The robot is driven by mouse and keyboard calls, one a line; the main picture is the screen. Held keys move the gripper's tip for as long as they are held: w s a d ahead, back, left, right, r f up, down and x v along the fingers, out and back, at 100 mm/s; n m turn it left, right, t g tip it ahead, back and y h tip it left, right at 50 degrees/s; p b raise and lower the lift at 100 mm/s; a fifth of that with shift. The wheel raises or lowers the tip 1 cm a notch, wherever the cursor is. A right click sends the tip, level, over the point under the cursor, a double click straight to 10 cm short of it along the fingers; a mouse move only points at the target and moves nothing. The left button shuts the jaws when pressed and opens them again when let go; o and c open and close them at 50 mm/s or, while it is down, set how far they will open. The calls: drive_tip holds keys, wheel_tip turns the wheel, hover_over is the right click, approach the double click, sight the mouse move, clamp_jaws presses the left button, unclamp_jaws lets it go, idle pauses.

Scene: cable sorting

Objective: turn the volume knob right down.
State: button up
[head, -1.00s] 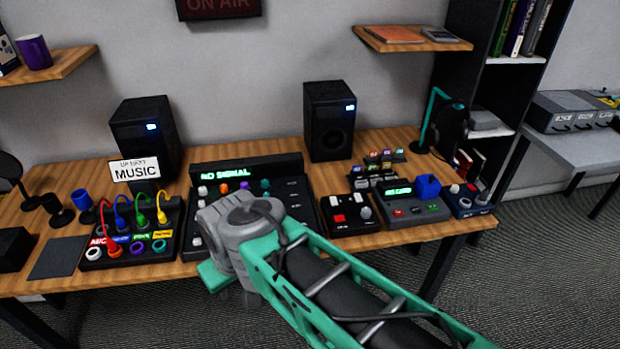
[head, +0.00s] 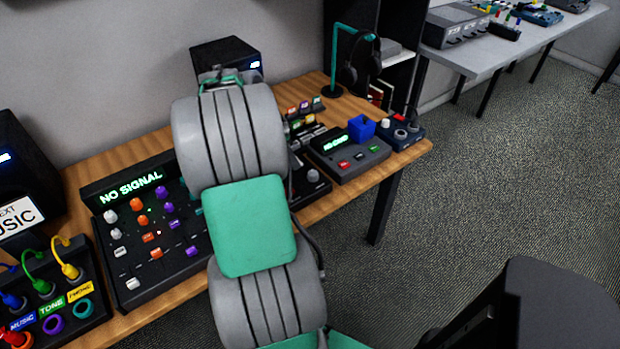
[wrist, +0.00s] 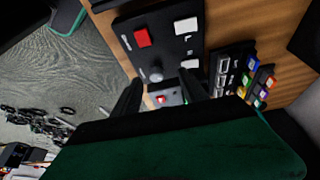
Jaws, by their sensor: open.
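Which knob is the volume knob I cannot tell; labels are too small to read. In the wrist view a grey round knob (wrist: 155,76) sits on a black box (wrist: 160,43) with a red button and white buttons. In the head view a knob (head: 313,175) shows on the box just right of my arm. My gripper (wrist: 161,79) is open, its two dark fingers either side of the knob in the wrist picture. Nothing is seen held, and contact cannot be told. In the head view my arm hides the gripper and part of this box.
A mixer (head: 150,240) with a "NO SIGNAL" display is left of my arm. A grey device (head: 350,158) with a blue cube (head: 361,128) and a small knobbed box (head: 400,133) stand to the right. Small coloured blocks (wrist: 262,85) stand near the box. A speaker (head: 226,55) stands behind.

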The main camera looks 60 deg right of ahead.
sight(312, 173)
drive_tip(key=shift+m+g, duration=0.3)
drive_tip(key=shift+m, duration=0.6)
drive_tip(key=s+d+f, duration=0.1)
drive_tip(key=f, duration=0.1)
drive_tip(key=s+d+f, duration=0.2)
drive_tip(key=f, duration=0.1)
drive_tip(key=s+d+f, duration=0.2)
drive_tip(key=f, duration=0.1)
drive_tip(key=shift+f, duration=0.2)
drive_tip(key=shift+c, duration=0.4)
drive_tip(key=shift+w, duration=0.1)
clamp_jaws()
